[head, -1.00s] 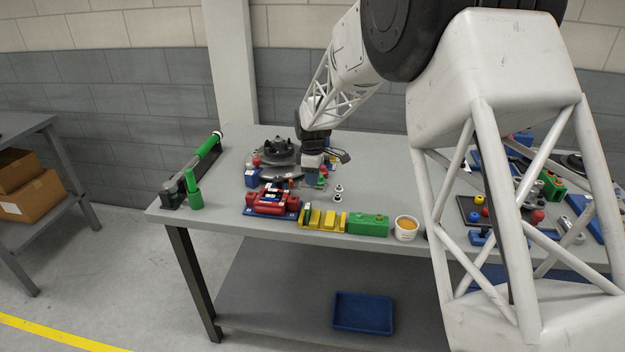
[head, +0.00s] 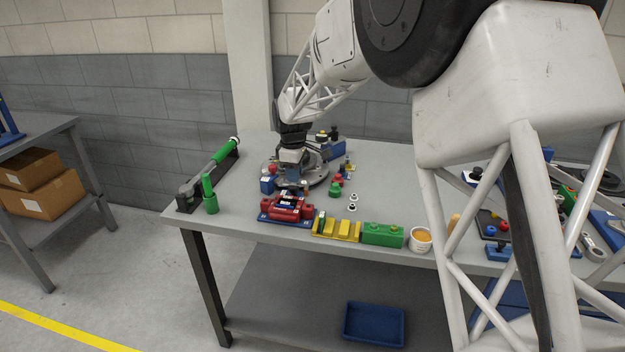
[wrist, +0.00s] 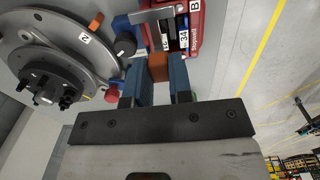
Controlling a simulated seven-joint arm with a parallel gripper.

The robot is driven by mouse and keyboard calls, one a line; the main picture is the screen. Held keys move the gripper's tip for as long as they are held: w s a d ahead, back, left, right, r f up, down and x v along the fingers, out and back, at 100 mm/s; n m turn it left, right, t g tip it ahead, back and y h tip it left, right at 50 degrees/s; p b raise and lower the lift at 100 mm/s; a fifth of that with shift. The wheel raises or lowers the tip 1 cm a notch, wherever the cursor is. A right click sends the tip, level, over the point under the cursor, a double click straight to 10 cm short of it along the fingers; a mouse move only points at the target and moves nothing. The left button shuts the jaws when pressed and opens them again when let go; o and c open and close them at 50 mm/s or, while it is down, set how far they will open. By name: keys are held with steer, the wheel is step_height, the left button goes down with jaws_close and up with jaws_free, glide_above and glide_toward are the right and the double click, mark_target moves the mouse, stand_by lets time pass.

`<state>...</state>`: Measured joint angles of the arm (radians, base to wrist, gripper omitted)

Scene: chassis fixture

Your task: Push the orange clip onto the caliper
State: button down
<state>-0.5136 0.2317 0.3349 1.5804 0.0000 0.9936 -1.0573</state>
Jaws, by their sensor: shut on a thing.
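My gripper (wrist: 158,72) is shut on a small orange clip (wrist: 158,66), held between its two blue fingers. The red caliper (wrist: 192,24), with a B label and a grey metal bracket along its side, is just past the clip in the wrist view. I cannot tell whether clip and caliper touch. In the head view my gripper (head: 289,183) points down just behind the red caliper (head: 287,209), which sits on a blue base. The held clip is too small to make out there.
A disc with a dark hub (wrist: 42,78) lies left of the gripper in the wrist view, with another orange piece (wrist: 96,22) near its edge. A green-handled tool (head: 222,152) lies left.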

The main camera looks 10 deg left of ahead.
mark_target(285, 183)
steer(key=shift+s+a+r, duration=0.4)
steer(key=shift+s+a, duration=0.05)
steer(key=shift+a, duration=0.15)
steer(key=shift+s+a+r, duration=0.4)
steer(key=shift+a, duration=0.15)
steer(key=shift+f, duration=0.2)
steer(key=shift+f, duration=2.1)
steer(key=shift+f, duration=0.3)
steer(key=shift+f, duration=0.45)
steer(key=shift+f, duration=0.8)
steer(key=c, duration=1.4)
jaws_free()
steer(key=shift+o, duration=0.2)
